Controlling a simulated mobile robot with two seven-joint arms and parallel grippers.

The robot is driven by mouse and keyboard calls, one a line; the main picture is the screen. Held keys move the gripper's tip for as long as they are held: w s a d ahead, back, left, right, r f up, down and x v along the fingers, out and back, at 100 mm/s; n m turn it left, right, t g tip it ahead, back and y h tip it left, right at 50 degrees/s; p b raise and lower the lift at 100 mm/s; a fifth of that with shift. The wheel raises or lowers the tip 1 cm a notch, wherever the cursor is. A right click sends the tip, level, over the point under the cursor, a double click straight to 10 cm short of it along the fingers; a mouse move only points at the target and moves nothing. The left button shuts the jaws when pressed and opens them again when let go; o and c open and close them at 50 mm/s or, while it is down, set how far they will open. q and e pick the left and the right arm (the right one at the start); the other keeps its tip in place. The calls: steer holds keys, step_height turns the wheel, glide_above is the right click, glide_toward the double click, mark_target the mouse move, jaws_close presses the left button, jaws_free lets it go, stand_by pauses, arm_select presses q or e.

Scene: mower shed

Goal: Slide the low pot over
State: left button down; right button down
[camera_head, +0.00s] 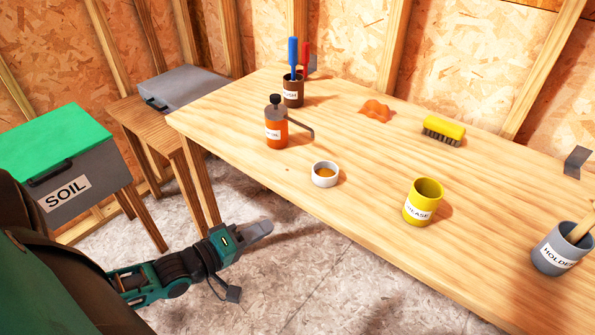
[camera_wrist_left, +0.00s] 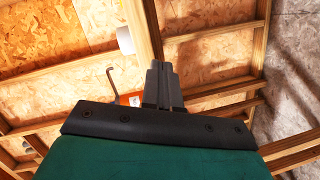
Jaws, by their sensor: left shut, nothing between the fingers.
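The low pot (camera_head: 325,180) is a small white round dish with a brown-orange filling. It stands upright near the left-front edge of the workbench (camera_head: 390,170) in the head view. My left gripper (camera_head: 262,228) is shut and empty, in front of and below the bench edge, to the lower left of the pot and apart from it. In the left wrist view its closed fingers (camera_wrist_left: 160,85) point up the picture. My right gripper is not in view.
An orange oil can (camera_head: 277,135) with a side spout stands behind the pot. A yellow grease cup (camera_head: 422,205) stands to its right. A brown cup (camera_head: 293,95), an orange cloth-like piece (camera_head: 376,110), a brush (camera_head: 444,128) and a grey holder (camera_head: 560,252) sit farther off.

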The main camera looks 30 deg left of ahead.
mark_target(299, 186)
arm_select(q)
steer(key=w+a+r+n+t, duration=0.2)
steer(key=a+r+n, duration=0.2)
steer(key=a+r, duration=0.1)
steer(key=b+x, duration=0.1)
steer(key=x, duration=0.8)
steer(key=w+d, duration=0.2)
steer(key=shift+d, duration=0.35)
steer(key=shift+w+d, duration=0.2)
steer(key=shift+d, duration=0.2)
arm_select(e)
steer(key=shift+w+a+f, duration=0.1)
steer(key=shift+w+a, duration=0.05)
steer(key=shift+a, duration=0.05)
